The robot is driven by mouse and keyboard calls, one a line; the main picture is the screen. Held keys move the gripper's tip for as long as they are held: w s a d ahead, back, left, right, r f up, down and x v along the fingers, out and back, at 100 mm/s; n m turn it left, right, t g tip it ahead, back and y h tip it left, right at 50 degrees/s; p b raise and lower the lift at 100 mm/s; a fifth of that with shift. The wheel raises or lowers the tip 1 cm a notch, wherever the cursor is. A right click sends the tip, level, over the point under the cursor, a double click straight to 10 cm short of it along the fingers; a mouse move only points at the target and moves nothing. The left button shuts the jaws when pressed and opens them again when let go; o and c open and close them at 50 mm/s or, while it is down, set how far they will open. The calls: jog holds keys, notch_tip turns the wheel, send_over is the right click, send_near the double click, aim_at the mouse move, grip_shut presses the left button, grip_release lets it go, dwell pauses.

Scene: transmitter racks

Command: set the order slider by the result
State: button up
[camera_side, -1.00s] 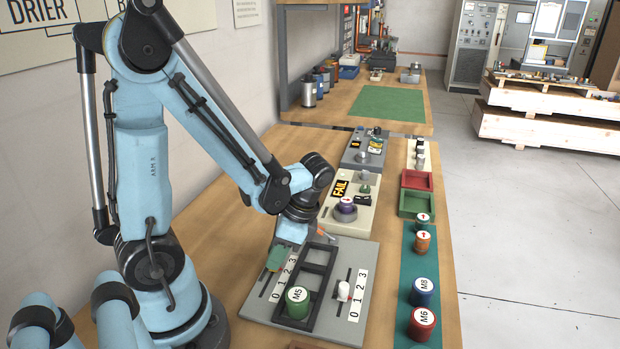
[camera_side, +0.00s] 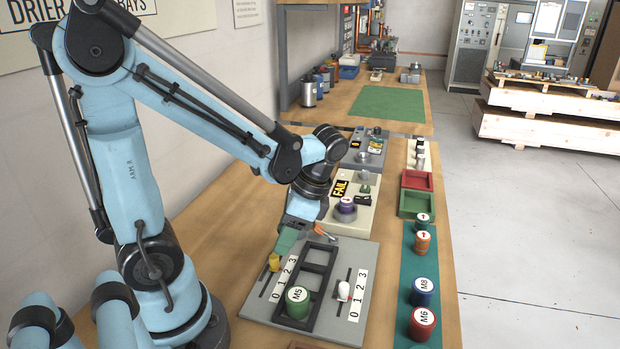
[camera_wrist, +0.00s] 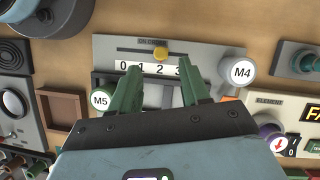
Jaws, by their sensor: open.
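The grey slider panel (camera_side: 255,305) carries two number strips, 0 to 3. A yellow slider knob (camera_side: 274,262) stands beside about the 2 of the left strip; it also shows near the 2 in the wrist view (camera_wrist: 161,52). A white slider knob (camera_side: 344,290) stands around 1 or 2 of the right strip. The green M5 cylinder (camera_side: 298,302) sits at the near end of the black frame (camera_side: 317,287). A FAIL sign (camera_side: 341,188) shows on the beige tester. My gripper (camera_wrist: 163,78) is open and empty, above the panel and apart from the yellow knob.
A purple-sided cylinder (camera_side: 346,207) stands on the beige tester. The M4 cylinder (camera_wrist: 240,70) is by the panel's far end. The M8 (camera_side: 423,292) and M6 (camera_side: 422,324) cylinders stand on the green strip. Red (camera_side: 417,180) and green trays lie beyond.

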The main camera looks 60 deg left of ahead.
jog(key=v, duration=0.6)
jog(key=shift+r, duration=0.3)
jog(key=shift+w+d, duration=0.1)
jog(key=shift+w, duration=0.05)
jog(key=w+d+n+t+h, duration=0.2)
jog(key=w+d+n+t, duration=0.2)
jog(key=t, duration=0.7)
jog(key=shift+w+d+n, duration=0.2)
jog(key=shift+d+n, duration=0.3)
jog(key=shift+n, duration=0.5)
jog(key=shift+c, duration=0.4)
